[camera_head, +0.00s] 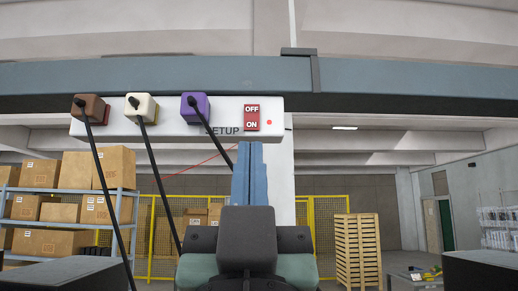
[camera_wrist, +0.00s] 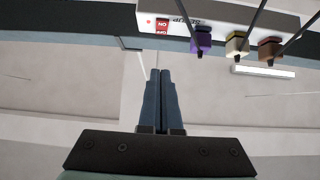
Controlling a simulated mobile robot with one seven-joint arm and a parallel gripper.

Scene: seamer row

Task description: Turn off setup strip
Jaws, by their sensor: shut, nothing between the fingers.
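The setup strip (camera_head: 178,131) is a white power strip labelled SETUP, mounted under a blue-grey beam. Its red switch (camera_head: 252,118), marked OFF above and ON below, is near the right end, with a small red light (camera_head: 269,122) beside it. The strip (camera_wrist: 225,12) and switch (camera_wrist: 162,26) also show upside down at the top of the wrist view. My gripper (camera_head: 254,146) has its blue fingers together and empty, pointing up; in the head view the tips appear just below the switch. In the wrist view the fingertips (camera_wrist: 160,72) are apart from the strip.
Brown (camera_head: 89,107), white (camera_head: 140,106) and purple (camera_head: 195,105) plugs sit in the strip, with black cords hanging down left of my gripper. Behind are shelves of boxes (camera_head: 70,190), a yellow fence (camera_head: 330,215) and a wooden crate stack (camera_head: 358,245).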

